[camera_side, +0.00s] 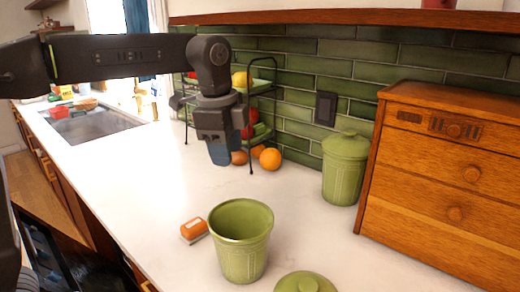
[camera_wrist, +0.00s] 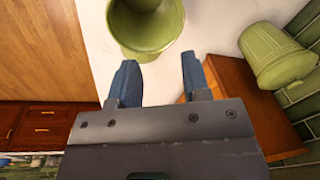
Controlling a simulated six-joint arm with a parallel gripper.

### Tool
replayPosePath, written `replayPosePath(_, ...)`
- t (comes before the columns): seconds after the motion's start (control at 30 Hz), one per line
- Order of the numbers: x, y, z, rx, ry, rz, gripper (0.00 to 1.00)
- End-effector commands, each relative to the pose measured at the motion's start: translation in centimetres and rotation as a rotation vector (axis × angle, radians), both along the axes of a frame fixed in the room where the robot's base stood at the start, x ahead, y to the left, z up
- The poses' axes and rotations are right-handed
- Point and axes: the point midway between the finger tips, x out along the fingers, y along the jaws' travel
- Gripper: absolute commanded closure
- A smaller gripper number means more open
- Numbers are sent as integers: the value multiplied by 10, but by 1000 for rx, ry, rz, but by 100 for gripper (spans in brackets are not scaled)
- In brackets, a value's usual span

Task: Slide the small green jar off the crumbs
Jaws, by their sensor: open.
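An open green jar (camera_side: 241,258) stands upright on the white counter near the front edge, its lid off. A green lid (camera_side: 305,284) lies to its right, cut by the bottom of the picture. A second green jar (camera_side: 344,170), lidded, stands farther back by the wooden drawer box. I cannot tell for certain which jar is the small one. No crumbs can be made out. My gripper (camera_side: 221,154) hangs above the counter behind the open jar, empty and apart from it. In the wrist view my gripper (camera_wrist: 160,78) has its blue fingers spread, with the open jar (camera_wrist: 146,38) beyond them.
An orange-and-white block (camera_side: 194,230) lies left of the open jar. A wire fruit rack (camera_side: 250,125) and oranges (camera_side: 270,159) stand at the back. The wooden drawer box (camera_side: 440,180) blocks the right side. The sink (camera_side: 98,125) is far left; the counter's middle is clear.

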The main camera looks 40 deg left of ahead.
Motion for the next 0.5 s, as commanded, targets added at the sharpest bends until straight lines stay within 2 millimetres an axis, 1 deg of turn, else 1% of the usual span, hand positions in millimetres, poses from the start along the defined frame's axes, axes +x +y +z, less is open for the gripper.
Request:
replayPosePath(0.03, 14, -6, -3, 10, 23, -68, 57)
replayPosePath(0.1, 28, -12, -6, 22, 51, -161, 57)
replayPosePath(0.2, 44, -20, -10, 33, 83, -272, 57)
replayPosePath(0.33, 57, -27, -14, 40, 110, -369, 57)
replayPosePath(0.5, 62, -30, -16, 43, 122, -418, 57)
